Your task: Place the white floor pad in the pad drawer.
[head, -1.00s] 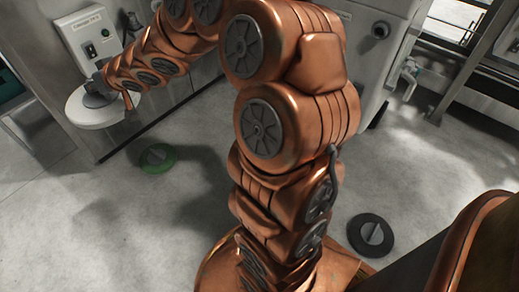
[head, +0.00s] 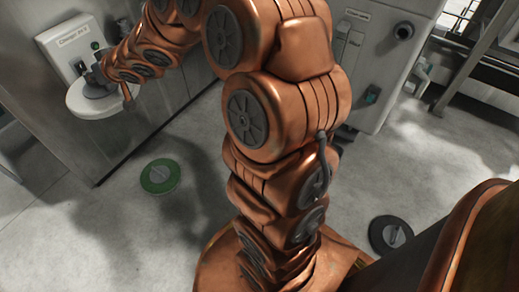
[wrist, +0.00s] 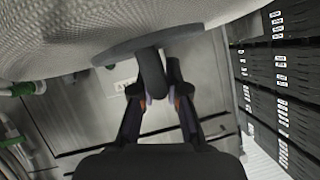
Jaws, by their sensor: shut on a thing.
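The white floor pad (head: 80,108) is a pale round disc at the left of the head view, in front of a grey cabinet wall. In the wrist view its fabric-like white underside (wrist: 110,22) fills the top, with a dark grey hub and handle (wrist: 150,74). My gripper (wrist: 157,97) is shut on that handle, its two dark fingers on either side. In the head view my gripper (head: 96,78) is small and partly hidden by my wrist. I cannot make out a pad drawer with certainty in either view.
A green pad (head: 160,176) and a black pad (head: 391,235) lie on the concrete floor. A control box (head: 75,46) is mounted on the cabinet behind the white pad. Dark slatted units with white labels (wrist: 280,85) stand right in the wrist view.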

